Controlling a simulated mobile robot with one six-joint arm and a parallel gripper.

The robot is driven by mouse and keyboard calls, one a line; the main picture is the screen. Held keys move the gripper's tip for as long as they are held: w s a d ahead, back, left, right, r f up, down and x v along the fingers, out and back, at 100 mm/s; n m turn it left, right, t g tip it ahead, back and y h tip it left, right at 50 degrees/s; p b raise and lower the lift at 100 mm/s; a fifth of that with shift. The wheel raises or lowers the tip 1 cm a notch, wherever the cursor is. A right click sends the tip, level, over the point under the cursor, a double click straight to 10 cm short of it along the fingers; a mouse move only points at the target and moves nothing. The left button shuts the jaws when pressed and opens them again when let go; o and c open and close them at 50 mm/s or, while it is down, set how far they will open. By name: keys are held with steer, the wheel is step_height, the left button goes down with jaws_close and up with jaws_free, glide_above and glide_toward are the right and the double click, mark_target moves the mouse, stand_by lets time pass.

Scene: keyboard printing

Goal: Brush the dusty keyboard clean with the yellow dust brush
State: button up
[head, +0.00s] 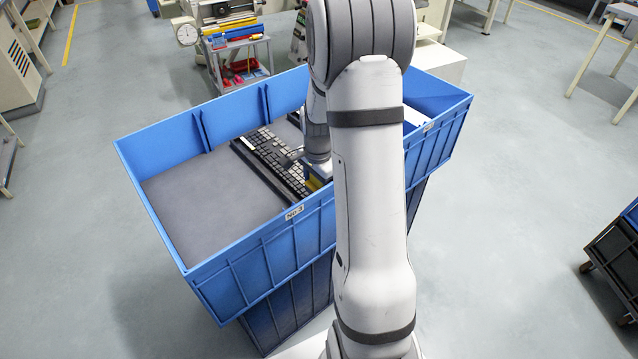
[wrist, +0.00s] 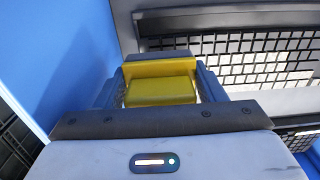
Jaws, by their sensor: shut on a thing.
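The black keyboard (head: 268,158) lies inside the blue crate (head: 252,262), running diagonally beside a dark grey panel. In the wrist view the keyboard (wrist: 262,62) shows at the upper right, with pale patches between its keys. My gripper (wrist: 160,88) is shut on the yellow dust brush (wrist: 162,82), with a finger on each side of its yellow block. In the head view the brush (head: 315,184) shows only as a small yellow patch near the keyboard's near end, by the crate's front wall. The bristles are hidden, so I cannot tell whether they touch the keys.
The crate's blue wall (wrist: 62,55) is close to the left of my gripper in the wrist view. The flat grey panel (head: 200,205) left of the keyboard is bare. My arm hides much of the crate's right part. A tool cart (head: 240,65) stands behind the crate.

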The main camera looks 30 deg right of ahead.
steer(key=shift+f+b, duration=1.45)
steer(key=shift+f, duration=0.65)
steer(key=shift+d, duration=0.1)
steer(key=shift+w+d, duration=0.15)
steer(key=shift+d, duration=0.5)
steer(key=shift+w+d, duration=0.15)
steer(key=shift+d, duration=0.45)
steer(key=shift+d, duration=0.1)
steer(key=shift+w+d, duration=0.15)
steer(key=shift+d, duration=0.5)
steer(key=shift+w+d, duration=0.15)
steer(key=shift+d, duration=0.45)
